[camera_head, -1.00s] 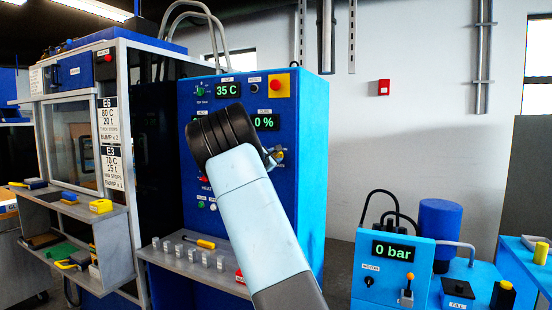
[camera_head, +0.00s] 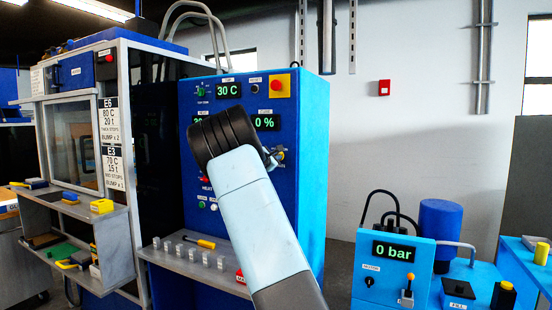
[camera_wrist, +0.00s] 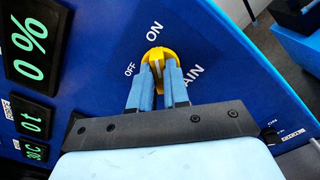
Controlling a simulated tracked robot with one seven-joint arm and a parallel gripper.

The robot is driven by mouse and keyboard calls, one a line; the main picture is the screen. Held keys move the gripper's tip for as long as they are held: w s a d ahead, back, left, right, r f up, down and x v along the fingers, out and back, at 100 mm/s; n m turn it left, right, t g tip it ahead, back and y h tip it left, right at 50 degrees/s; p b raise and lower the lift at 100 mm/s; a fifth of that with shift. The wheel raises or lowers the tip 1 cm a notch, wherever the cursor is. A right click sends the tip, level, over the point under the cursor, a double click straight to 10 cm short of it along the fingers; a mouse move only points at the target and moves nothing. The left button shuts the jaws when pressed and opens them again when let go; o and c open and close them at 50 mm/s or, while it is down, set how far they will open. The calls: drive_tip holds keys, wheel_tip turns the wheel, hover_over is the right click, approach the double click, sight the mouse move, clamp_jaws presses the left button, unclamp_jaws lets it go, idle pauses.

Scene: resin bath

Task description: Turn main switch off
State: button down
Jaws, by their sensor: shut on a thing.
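The main switch is a yellow round knob (camera_wrist: 158,54) on the blue control panel (camera_wrist: 105,88), with ON, OFF and MAIN printed around it. In the wrist view, my gripper (camera_wrist: 159,72) has its two blue fingers on either side of the switch's narrow grip, shut on it. ON is printed above the knob and OFF to its left. Most of the grip is between the fingers, so I cannot tell for sure which label it points to. In the head view, my gripper (camera_head: 273,158) is at the panel's right part, mostly hidden by my arm.
A red button on a yellow plate (camera_head: 279,85) is higher on the panel. Displays read 30 C (camera_head: 228,90) and 0 % (camera_head: 265,122). A grey shelf (camera_head: 190,262) with small blocks juts out below. A pump unit (camera_head: 390,268) showing 0 bar stands to the right.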

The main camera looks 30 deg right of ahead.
drive_tip(key=shift+n, duration=0.4)
drive_tip(key=n, duration=1.1)
drive_tip(key=a+n, duration=0.1)
drive_tip(key=n, duration=0.5)
drive_tip(key=shift+w, duration=0.35)
drive_tip(key=c, duration=1.4)
unclamp_jaws()
drive_tip(key=shift+a, duration=0.1)
drive_tip(key=o, duration=0.3)
drive_tip(key=shift+d, duration=0.2)
